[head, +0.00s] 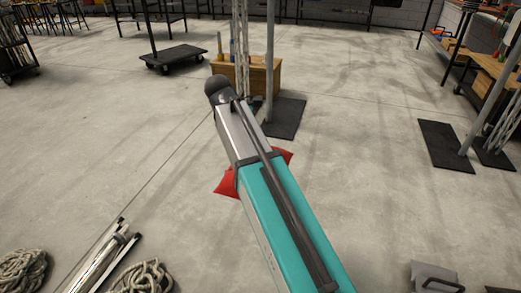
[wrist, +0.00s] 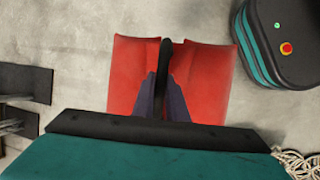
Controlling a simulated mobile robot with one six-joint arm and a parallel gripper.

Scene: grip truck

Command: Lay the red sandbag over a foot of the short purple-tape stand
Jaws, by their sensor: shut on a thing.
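The red sandbag (wrist: 122,72) hangs from my gripper (wrist: 164,92) by its black strap handle (wrist: 165,54), with one red half on each side. My gripper's dark fingers are shut on that handle. In the head view the red sandbag (head: 227,183) shows only as red corners on both sides of my teal arm, which hides the rest of it and the gripper. I cannot make out purple tape on any stand in either view, so I cannot tell where the short purple-tape stand is.
Grey poles rise from dark floor plates (head: 285,118) and (head: 447,146), near a wooden crate (head: 262,76). Rope coils (head: 22,270) and metal tubes (head: 105,258) lie at lower left. Grey pieces (head: 434,277) lie at lower right. A cart (head: 178,56) stands behind. Mid-floor is open.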

